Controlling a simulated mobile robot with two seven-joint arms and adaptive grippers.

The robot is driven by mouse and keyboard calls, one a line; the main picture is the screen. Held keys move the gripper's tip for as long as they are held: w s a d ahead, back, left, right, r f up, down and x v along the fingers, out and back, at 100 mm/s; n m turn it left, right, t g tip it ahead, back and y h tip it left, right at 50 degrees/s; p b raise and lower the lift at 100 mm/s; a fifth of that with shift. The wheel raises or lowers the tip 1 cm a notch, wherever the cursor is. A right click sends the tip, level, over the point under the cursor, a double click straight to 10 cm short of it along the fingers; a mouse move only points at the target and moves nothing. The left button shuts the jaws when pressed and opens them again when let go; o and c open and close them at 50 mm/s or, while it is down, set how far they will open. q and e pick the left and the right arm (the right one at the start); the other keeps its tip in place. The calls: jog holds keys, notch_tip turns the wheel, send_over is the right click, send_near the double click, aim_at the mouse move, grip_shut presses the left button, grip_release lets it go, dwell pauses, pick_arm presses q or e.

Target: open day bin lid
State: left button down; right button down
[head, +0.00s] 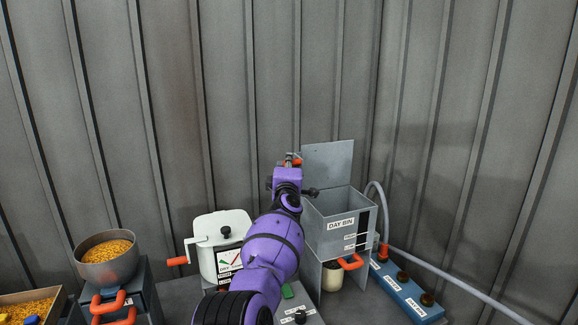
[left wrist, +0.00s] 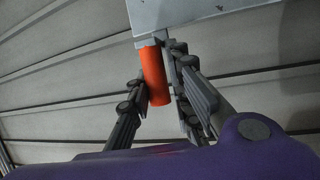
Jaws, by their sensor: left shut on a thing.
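The grey day bin (head: 338,228) stands at the centre right with its label facing me. Its flat metal lid (head: 327,164) stands raised, close to upright, at the back of the bin, and the bin mouth is uncovered. The lid's orange handle (head: 294,161) is at the lid's left edge. The left wrist view shows the handle (left wrist: 154,76) below the pale lid plate (left wrist: 195,14). My left gripper (head: 290,165) is shut on the handle, with fingers on either side of it in the wrist view (left wrist: 158,95). My right gripper is not in view.
A white cranked container (head: 222,233) stands left of my arm. A bowl of yellow grain (head: 106,247) is further left. A blue box with dark knobs (head: 405,292) and a grey hose (head: 450,276) are right of the bin. A ribbed wall is behind.

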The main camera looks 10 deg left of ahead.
pick_arm(q)
jog(key=shift+a+r, duration=0.1)
jog(key=shift+r, duration=0.55)
jog(key=c, duration=1.7)
grip_release()
jog(key=shift+o, duration=0.2)
jog(key=shift+f, duration=0.2)
jog(key=shift+f, duration=0.2)
jog(key=shift+s+d+f, duration=0.1)
jog(key=shift+d, duration=0.15)
jog(key=shift+s+d, duration=0.15)
jog(key=shift+s, duration=0.05)
jog(key=v, duration=1.1)
jog(key=shift+s+a, duration=0.2)
jog(key=shift+a, duration=0.05)
